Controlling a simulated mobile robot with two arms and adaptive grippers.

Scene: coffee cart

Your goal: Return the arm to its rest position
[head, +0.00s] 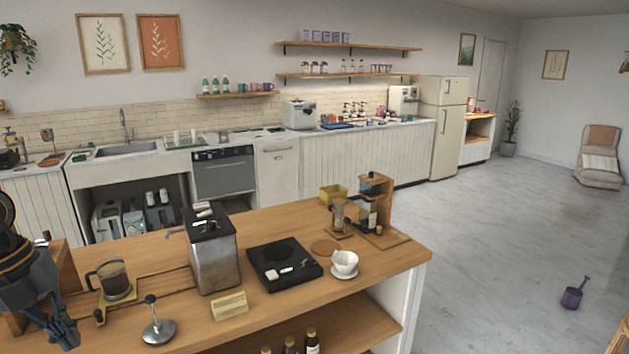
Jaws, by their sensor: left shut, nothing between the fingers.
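My left arm comes in at the left edge of the head view, with dark links bent above the wooden cart top (330,292). My left gripper (66,332) points down at the cart's left end, shut and empty. It is left of the glass coffee pot (112,278) and the round metal tamper-like tool (158,328), apart from both in the picture. The arm hides part of the cart's left end. My right gripper is not in view.
On the cart stand a steel box (213,256), a black scale (284,264), a white cup (345,262), a small yellow sign (229,305) and a wooden dripper stand (374,202). Bottles stand on the lower shelf. The floor (490,240) to the right is mostly clear.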

